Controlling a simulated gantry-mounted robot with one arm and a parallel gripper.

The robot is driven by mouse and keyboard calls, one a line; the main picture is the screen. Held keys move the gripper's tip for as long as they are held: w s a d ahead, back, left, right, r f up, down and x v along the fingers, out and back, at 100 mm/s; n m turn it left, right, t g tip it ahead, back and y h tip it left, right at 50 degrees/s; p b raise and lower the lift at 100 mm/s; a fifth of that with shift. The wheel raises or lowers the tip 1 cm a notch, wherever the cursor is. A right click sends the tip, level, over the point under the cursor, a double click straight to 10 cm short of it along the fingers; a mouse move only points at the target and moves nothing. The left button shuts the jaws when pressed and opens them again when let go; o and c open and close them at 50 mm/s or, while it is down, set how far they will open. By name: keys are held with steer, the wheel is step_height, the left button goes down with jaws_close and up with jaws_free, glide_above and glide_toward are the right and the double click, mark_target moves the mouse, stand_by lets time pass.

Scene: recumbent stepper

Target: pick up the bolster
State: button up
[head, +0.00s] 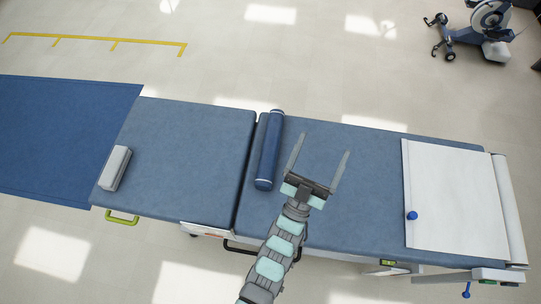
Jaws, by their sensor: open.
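The bolster (269,150) is a dark blue cylinder with pale bands near its ends. It lies across the blue padded treatment table (190,135), close to the seam between the table's two sections. My gripper (321,151) is open, with its two grey fingers spread and pointing away up the picture. It is just right of the bolster and apart from it in the picture. Nothing shows between the fingers but the blue table surface. How high the gripper is above the table I cannot tell.
A grey-white block (115,168) lies on the table's left section. White paper (450,195) covers the right end, with a small blue ball-like object (412,215) on it. A blue mat (60,135) is at far left. An exercise machine (485,30) stands top right.

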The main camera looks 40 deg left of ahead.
steer(key=w+a+f+n+g+y+b, duration=0.15)
steer(key=a+f+g+b, duration=0.35)
steer(key=f, duration=0.6)
steer(key=w+a+f+g+y+b, duration=0.15)
steer(key=a+f+b, duration=0.35)
steer(key=f, duration=0.5)
steer(key=n+g+h+b, duration=0.2)
steer(key=g+b, duration=0.4)
steer(key=g, duration=0.1)
glide_toward(268, 158)
steer(key=shift+t, duration=0.25)
steer(key=x, duration=1)
steer(key=shift+a+f+b, duration=0.2)
steer(key=shift+f+b, duration=0.1)
steer(key=shift+b, duration=0.1)
steer(key=shift+c, duration=0.4)
steer(key=c, duration=1.6)
steer(key=shift+r, duration=0.1)
